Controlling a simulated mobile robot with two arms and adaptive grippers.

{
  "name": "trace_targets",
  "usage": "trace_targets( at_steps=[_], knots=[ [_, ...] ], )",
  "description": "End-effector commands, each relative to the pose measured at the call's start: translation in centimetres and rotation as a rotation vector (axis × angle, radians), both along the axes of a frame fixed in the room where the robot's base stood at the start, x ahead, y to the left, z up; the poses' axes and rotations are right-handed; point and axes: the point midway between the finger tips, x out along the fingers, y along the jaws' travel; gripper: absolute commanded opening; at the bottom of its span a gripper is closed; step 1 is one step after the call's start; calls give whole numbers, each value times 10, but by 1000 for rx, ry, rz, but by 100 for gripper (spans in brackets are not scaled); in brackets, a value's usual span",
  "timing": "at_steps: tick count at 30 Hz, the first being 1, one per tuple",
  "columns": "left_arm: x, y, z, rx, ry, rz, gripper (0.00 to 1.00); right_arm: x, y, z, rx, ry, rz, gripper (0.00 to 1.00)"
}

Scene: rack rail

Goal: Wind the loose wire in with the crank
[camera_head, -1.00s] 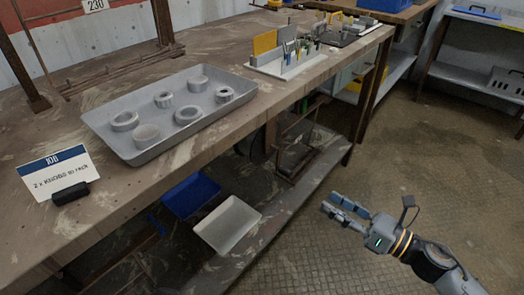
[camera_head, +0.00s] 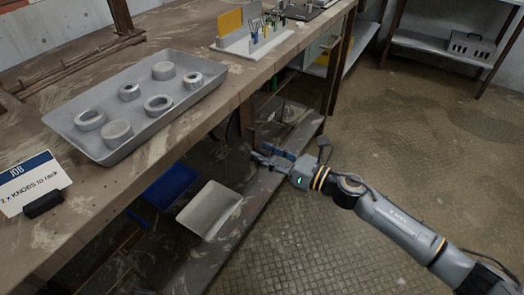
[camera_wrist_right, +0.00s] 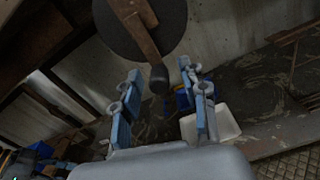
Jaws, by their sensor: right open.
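A dark round reel (camera_wrist_right: 110,32) fills the top of the right wrist view. A brown crank arm (camera_wrist_right: 141,30) crosses it and ends in a dark handle (camera_wrist_right: 159,80). My right gripper (camera_wrist_right: 160,72) is open, its blue-padded fingers on either side of the handle in that view; I cannot tell whether they touch it. In the head view my right gripper (camera_head: 262,153) is at the bench's lower shelf, near the bench leg. The reel (camera_head: 234,130) shows there only as a dark shape under the bench top. I cannot make out the loose wire.
The workbench (camera_head: 215,115) overhangs the reel. A blue bin (camera_head: 170,186) and a white bin (camera_head: 210,210) stand on the lower shelf. A grey tray (camera_head: 75,128) with several rings and a job card (camera_head: 30,183) are on top. The floor (camera_head: 400,120) at right is clear.

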Motion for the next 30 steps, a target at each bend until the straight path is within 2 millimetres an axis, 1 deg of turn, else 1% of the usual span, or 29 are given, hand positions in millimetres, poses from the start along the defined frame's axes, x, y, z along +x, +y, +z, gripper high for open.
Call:
trace_targets(
  at_steps=[1,5,14,15,17,18,20,21,30],
  knots=[
    [0,0,0,0,0,0,40,3,4,0,0,0,1,43],
    [0,0,0,0,-1,0,40,7,11,0,0,0,1,43],
    [0,0,0,0,-2,0,40,8,12,0,-1,0,1,43],
    [0,0,0,0,-2,0,40,8,12,0,-1,0,1,35],
    [0,0,0,0,-2,0,40,8,12,0,-1,0,1,23],
    [0,0,0,0,-2,0,40,8,12,0,-1,0,1,14],
    [0,0,0,0,-2,0,40,8,12,0,-1,0,1,2],
    [0,0,0,0,-2,0,40,8,12,0,-1,0,1,0],
    [0,0,3,0,-2,0,40,7,12,1,13,19,0,0]
  ],
)
